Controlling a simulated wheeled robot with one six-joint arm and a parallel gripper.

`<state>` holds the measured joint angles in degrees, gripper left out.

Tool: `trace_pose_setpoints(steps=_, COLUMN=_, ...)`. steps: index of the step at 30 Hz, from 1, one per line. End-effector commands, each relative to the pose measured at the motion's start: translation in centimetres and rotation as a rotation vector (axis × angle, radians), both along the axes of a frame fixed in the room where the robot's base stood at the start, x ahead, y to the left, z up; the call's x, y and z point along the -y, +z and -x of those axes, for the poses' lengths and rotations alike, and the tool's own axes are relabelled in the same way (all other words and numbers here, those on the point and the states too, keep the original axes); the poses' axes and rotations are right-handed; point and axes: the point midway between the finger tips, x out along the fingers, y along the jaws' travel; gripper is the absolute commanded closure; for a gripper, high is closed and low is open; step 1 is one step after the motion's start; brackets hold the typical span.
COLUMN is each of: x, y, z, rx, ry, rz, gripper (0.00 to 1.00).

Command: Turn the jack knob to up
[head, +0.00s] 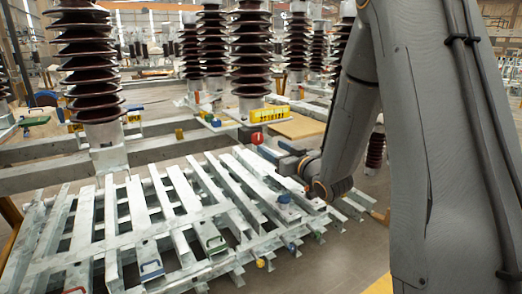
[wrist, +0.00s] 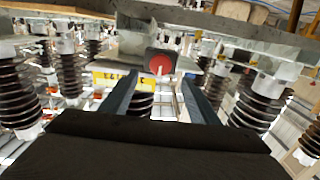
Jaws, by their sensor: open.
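The jack knob (head: 257,138) is a small red round knob near the yellow label plate, at the foot of a brown insulator in the head view. In the wrist view the red knob (wrist: 160,63) sits on a dark square plate, with a pale pointer mark running from its middle toward the picture's lower edge. My gripper (head: 270,149) is just right of and below the knob in the head view. In the wrist view my gripper (wrist: 160,77) has its two fingers spread, with the knob centred ahead between the tips. Nothing is between the fingers, and I see no contact.
A yellow label plate (head: 271,114) is beside the knob. Tall brown insulators (head: 250,50) stand behind on grey beams. A galvanised slatted frame (head: 150,225) with coloured handles lies below my gripper. A grey beam (wrist: 220,28) crosses the top of the wrist view.

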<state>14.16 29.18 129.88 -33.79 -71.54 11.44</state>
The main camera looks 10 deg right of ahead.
Motion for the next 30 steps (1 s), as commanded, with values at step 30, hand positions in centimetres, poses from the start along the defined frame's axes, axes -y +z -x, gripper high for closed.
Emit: trace_pose_setpoints(steps=30, x=-2.4, y=0.1, z=-7.4, rx=0.013, ry=0.005, rz=-0.004, gripper=0.52)
